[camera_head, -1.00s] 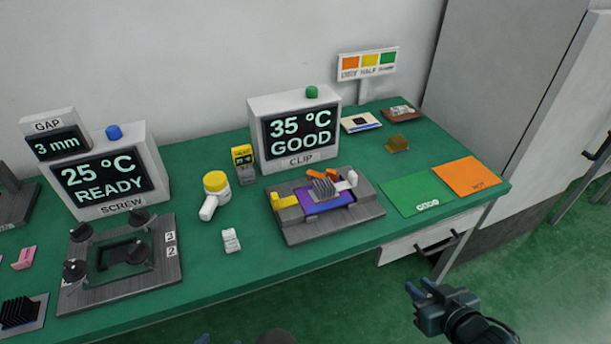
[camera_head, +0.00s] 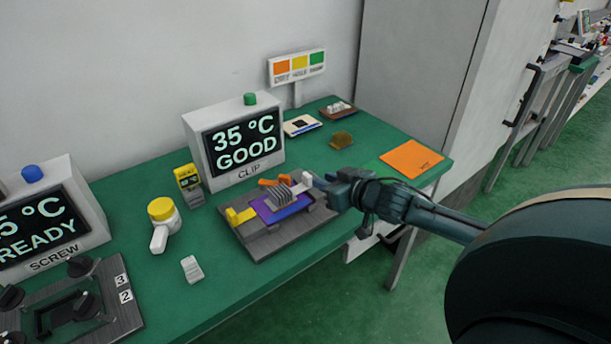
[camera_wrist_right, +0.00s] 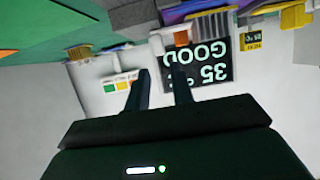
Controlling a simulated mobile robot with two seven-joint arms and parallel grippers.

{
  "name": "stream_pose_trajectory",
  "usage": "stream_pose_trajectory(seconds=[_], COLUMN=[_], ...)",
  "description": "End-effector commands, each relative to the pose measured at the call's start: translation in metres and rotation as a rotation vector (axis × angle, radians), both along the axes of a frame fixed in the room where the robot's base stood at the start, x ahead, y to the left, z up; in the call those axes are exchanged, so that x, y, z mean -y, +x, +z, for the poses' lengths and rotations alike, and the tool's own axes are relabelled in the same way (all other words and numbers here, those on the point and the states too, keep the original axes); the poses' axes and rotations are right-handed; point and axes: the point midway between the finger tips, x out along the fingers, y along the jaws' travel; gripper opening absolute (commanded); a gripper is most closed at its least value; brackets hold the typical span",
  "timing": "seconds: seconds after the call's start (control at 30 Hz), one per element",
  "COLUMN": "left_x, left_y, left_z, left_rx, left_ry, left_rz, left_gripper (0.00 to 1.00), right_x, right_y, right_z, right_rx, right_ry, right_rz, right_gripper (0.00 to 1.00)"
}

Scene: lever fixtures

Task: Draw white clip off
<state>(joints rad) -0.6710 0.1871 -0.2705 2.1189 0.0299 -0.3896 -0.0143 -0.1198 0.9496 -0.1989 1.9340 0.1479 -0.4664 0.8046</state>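The white clip (camera_head: 307,180) stands at the right end of the grey clip fixture (camera_head: 262,246), beside a finned heatsink (camera_head: 280,197) on a purple board (camera_head: 289,211). An orange lever (camera_head: 275,182) is behind the heatsink, and a yellow clip (camera_head: 240,216) is at the left end. My right gripper (camera_head: 325,184) is at the fixture's right end, close to the white clip and partly covering that end. In the right wrist view its two fingers (camera_wrist_right: 162,72) are apart with nothing between them. The white clip (camera_wrist_right: 157,44) appears just beyond their tips. My left gripper is out of view.
The CLIP monitor (camera_head: 236,140) reads 35 °C GOOD behind the fixture. A yellow-topped white bottle-like tool (camera_head: 163,222) and a small white block (camera_head: 192,269) lie to the left. An orange mat (camera_head: 411,158) lies to the right, near the table edge.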

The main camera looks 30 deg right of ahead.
Motion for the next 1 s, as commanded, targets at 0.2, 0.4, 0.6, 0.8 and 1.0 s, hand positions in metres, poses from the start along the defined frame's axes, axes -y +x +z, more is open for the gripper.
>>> stream_pose_trajectory(seconds=[0.2, 0.4, 0.6, 0.8, 1.0], left_x=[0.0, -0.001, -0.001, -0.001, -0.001], left_y=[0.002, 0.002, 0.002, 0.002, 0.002], left_z=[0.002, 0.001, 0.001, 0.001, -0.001], left_rx=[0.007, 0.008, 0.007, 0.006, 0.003], left_ry=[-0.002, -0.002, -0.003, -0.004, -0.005], left_rz=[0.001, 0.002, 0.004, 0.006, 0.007], left_gripper=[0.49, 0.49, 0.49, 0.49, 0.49], right_x=[-0.002, -0.005, -0.006, -0.006, -0.006], right_y=[0.033, 0.059, 0.074, 0.076, 0.076], right_z=[-0.012, -0.024, -0.03, -0.032, -0.032], right_rx=[0.003, 0.001, 0.001, 0.0, -0.001], right_ry=[0.0, 0.001, -0.001, -0.001, -0.001], right_rz=[-0.001, -0.001, 0.0, 0.001, 0.001], right_gripper=[0.24, 0.24, 0.24, 0.24, 0.2])
